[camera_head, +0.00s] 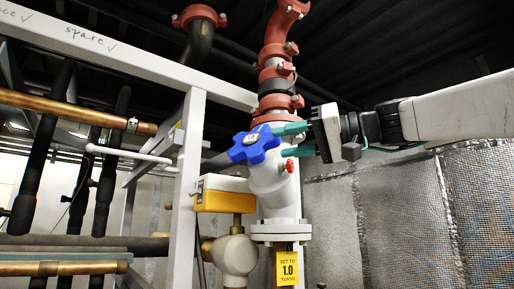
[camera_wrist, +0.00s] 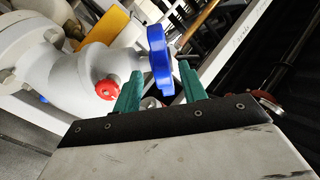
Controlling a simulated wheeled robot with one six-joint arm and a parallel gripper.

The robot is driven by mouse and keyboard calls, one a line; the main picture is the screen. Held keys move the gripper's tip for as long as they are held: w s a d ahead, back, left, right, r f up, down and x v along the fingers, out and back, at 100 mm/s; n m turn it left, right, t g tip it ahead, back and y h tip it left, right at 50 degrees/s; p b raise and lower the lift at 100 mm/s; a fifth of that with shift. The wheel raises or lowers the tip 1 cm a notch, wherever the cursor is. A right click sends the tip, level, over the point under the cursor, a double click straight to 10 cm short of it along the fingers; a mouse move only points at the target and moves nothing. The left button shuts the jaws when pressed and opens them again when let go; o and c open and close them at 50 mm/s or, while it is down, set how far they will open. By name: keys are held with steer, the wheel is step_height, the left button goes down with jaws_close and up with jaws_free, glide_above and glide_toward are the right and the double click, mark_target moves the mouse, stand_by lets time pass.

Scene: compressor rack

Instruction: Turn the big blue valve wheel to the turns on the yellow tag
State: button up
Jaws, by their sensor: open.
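The big blue valve wheel (camera_head: 254,144) sits on the front of a white valve body (camera_head: 275,188). In the wrist view the wheel (camera_wrist: 159,61) shows nearly edge-on. My gripper (camera_head: 292,138) comes from the right with two green fingers, open. In the wrist view the wheel's near rim lies between the two fingertips (camera_wrist: 157,78); I cannot tell if either finger touches it.
A small red knob (camera_head: 289,165) sits on the valve body just below my fingers; it also shows in the wrist view (camera_wrist: 107,90). A yellow box (camera_head: 225,194) is at lower left of the wheel. A white frame post (camera_head: 188,165) stands left. Red-coupled pipe (camera_head: 278,75) rises above.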

mark_target(258, 142)
steer(key=x, duration=0.2)
steer(key=r+x, duration=0.1)
steer(key=x, duration=0.4)
steer(key=shift+w+a+r, duration=0.15)
steer(key=shift+w+r, duration=0.05)
steer(key=shift+w, duration=0.2)
jaws_close()
